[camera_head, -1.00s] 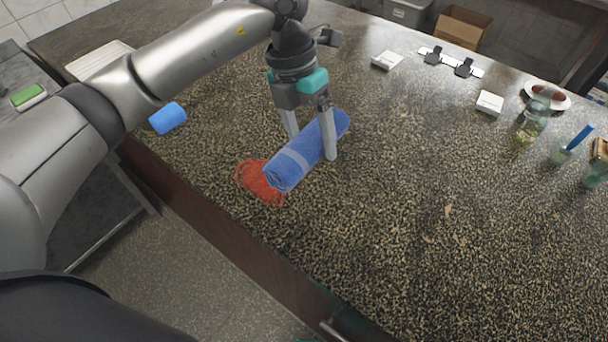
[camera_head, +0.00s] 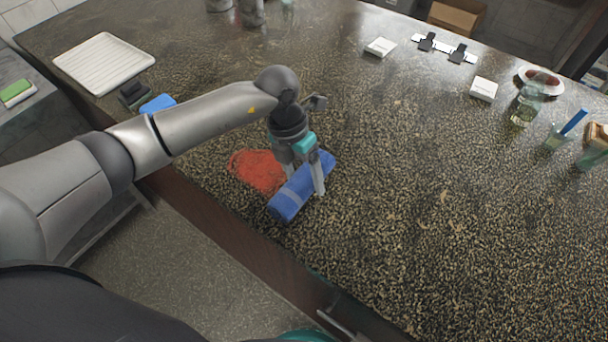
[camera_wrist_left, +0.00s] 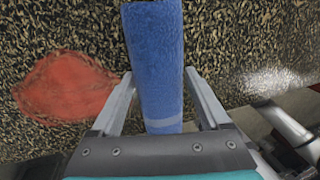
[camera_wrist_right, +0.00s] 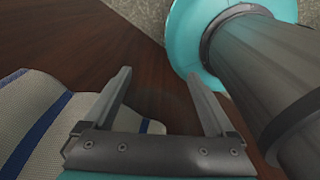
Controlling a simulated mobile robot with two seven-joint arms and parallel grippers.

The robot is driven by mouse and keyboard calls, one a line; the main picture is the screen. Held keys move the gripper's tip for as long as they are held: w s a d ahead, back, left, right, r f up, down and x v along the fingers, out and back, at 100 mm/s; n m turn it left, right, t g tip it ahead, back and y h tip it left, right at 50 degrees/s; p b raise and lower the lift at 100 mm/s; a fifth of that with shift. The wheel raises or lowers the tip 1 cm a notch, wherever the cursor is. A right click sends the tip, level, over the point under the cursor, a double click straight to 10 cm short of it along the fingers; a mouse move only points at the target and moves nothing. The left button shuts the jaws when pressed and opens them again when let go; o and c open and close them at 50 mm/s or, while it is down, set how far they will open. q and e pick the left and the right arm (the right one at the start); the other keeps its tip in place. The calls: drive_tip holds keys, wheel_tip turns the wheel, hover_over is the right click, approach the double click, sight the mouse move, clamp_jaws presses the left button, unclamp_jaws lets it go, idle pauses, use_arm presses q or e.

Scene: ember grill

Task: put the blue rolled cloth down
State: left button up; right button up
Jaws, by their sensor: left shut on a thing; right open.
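The blue rolled cloth (camera_head: 288,204) has a paler band near one end and lies slantwise between the fingers of my left gripper (camera_head: 304,183). The gripper is shut on it, low at the counter near its front edge. I cannot tell whether the cloth touches the counter. In the left wrist view the blue rolled cloth (camera_wrist_left: 155,55) runs lengthwise between the fingers. A red smear (camera_head: 252,168) on the counter is just beside the cloth, partly hidden by the gripper. My right gripper (camera_wrist_right: 158,76) is open and empty, in front of a dark brown wooden surface.
The speckled counter (camera_head: 420,210) is clear to the right of the cloth. A white ribbed tray (camera_head: 103,62) and a blue object (camera_head: 158,103) are at the left. Small white boxes, a glass jar (camera_head: 524,112) and a plate stand at the far right. A striped cloth (camera_wrist_right: 38,125) is beside my right gripper.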

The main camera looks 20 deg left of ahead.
use_arm(q)
drive_tip(key=shift+f, duration=0.1)
drive_tip(key=o, duration=1.3)
drive_tip(key=shift+c, duration=0.2)
drive_tip(key=v, duration=1.2)
drive_tip(key=shift+r, duration=0.25)
